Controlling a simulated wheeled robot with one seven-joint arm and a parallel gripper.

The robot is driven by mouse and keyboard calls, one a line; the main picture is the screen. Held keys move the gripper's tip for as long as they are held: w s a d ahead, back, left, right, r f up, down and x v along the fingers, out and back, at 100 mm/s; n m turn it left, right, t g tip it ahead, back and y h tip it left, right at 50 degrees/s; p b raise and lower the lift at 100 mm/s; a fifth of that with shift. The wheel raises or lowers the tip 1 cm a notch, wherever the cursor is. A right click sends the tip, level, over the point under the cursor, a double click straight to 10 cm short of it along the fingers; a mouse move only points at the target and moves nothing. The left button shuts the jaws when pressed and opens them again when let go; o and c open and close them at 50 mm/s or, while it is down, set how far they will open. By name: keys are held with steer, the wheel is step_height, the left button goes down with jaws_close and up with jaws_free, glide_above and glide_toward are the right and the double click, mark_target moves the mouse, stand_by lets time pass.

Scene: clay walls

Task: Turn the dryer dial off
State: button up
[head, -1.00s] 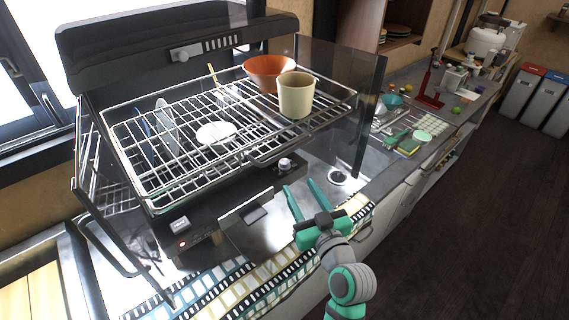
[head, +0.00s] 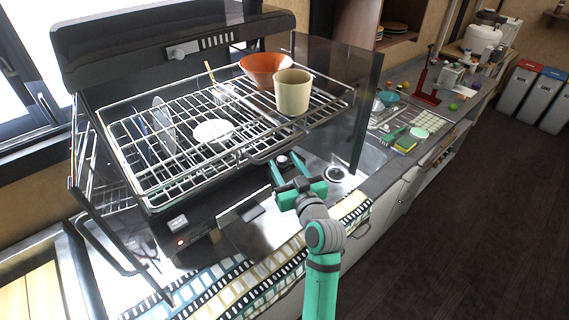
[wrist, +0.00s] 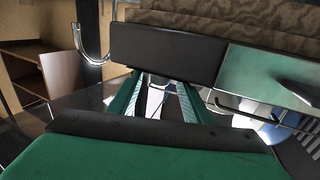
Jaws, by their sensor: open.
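The dish dryer stands on the counter, with a wire rack (head: 165,178) above a dark base (head: 180,222). Its dial (head: 283,160), a small round knob with a light face, shows at the right end of the base front in the head view. My gripper (head: 284,166) is open, its two teal fingers reaching up to the dial, one on each side of it in the picture. I cannot tell whether they touch it. In the wrist view the fingers (wrist: 167,90) run in under a dark panel (wrist: 165,55), and I cannot make out the dial there.
An orange bowl (head: 266,68), a beige cup (head: 293,92) and a white dish (head: 212,131) sit on the rack above my gripper. A red light (head: 180,242) glows on the base's left. A patterned cloth (head: 225,285) lies along the counter front.

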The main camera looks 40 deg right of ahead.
steer(key=c, duration=1.1)
steer(key=shift+o, duration=0.2)
steer(key=shift+d+f+y, duration=0.1)
steer(key=shift+d+y, duration=0.05)
steer(key=shift+y, duration=0.15)
steer(key=shift+n+y, duration=0.3)
steer(key=shift+n, duration=0.1)
steer(key=shift+d+n+y, duration=0.15)
steer(key=shift+n+y, duration=0.7)
steer(key=shift+y, duration=0.55)
steer(key=shift+d+n+y, duration=0.15)
steer(key=shift+n+y, duration=0.7)
steer(key=shift+y, duration=0.55)
steer(key=o, duration=1.1)
steer(key=shift+c, duration=0.2)
